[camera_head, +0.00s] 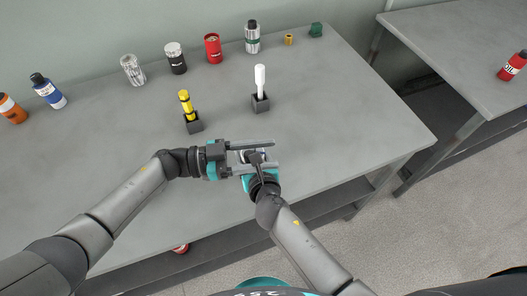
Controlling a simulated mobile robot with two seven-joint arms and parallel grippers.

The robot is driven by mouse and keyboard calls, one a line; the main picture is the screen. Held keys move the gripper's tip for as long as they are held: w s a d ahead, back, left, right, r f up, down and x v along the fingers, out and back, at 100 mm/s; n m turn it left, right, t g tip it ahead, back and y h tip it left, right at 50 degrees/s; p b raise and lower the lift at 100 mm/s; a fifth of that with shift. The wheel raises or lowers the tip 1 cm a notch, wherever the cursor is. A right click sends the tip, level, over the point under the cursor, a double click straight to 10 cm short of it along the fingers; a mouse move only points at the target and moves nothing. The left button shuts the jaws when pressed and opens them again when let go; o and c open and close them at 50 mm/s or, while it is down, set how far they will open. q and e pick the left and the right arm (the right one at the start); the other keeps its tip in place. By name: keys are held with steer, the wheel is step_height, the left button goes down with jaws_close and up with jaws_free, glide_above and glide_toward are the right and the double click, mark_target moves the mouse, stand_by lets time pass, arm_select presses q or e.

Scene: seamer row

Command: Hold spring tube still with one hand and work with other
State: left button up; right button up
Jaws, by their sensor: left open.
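My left gripper (268,156) reaches in from the left over the front of the grey table (330,120). Its two long fingers point right and stand apart. My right gripper (254,160) comes up from below, close to the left fingers and overlapping them in the picture. Its jaws are too small and crowded to read. A yellow tube-like piece (186,103) stands in a dark square holder (194,126). A white piece (260,78) stands upright in a similar holder (261,104). I cannot tell which is the spring tube. Both stand behind the grippers, untouched.
Along the back stand an orange can (11,109), a blue bottle (47,91), several more cans including a red one (213,48), a small brass piece (288,40) and a green block (316,30). A second table (460,50) holds a red can (512,66).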

arm_select(q)
steer(key=a, duration=1.2)
steer(key=shift+s, duration=0.35)
arm_select(e)
steer(key=o, duration=1.5)
steer(key=shift+s, duration=0.1)
